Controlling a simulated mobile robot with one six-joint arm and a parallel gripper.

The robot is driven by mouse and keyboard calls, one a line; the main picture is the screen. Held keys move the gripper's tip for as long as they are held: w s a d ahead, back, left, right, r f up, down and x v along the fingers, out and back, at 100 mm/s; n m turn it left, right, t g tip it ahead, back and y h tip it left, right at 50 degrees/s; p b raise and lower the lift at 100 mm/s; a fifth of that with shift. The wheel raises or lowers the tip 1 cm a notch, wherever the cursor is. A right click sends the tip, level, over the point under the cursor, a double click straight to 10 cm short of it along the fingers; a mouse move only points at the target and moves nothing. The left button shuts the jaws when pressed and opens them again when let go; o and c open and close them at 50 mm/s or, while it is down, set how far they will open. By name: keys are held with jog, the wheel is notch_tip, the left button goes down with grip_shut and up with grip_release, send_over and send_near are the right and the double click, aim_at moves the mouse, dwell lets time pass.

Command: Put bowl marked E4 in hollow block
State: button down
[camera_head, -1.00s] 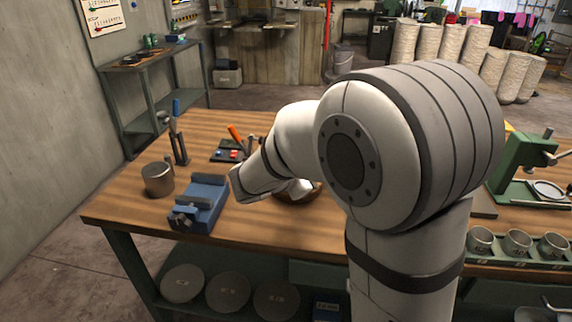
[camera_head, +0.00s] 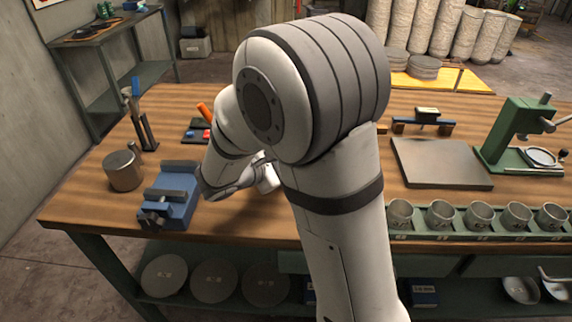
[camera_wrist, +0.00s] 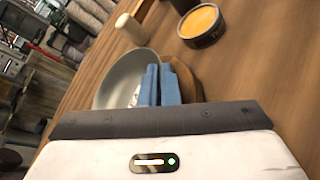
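A grey metal bowl (camera_wrist: 122,76) shows in the wrist view, its hollow side partly facing the camera. My gripper (camera_wrist: 160,84) has two blue fingers close together at the bowl's right rim, one inside and one outside. It looks shut on that rim. No marking on the bowl is readable. A round brown wooden piece (camera_wrist: 187,84), which looks like the hollow block, lies just right of and behind the fingers. Its hollow is hidden by fingers and bowl, and I cannot tell whether the bowl touches it. In the head view my arm hides gripper, bowl and block.
In the wrist view a yellow-filled tin (camera_wrist: 202,25) and a pale cylinder (camera_wrist: 131,29) stand beyond.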

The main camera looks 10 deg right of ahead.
jog(key=shift+f, duration=0.7)
jog(key=c, duration=2.1)
grip_release()
jog(key=shift+o, duration=0.7)
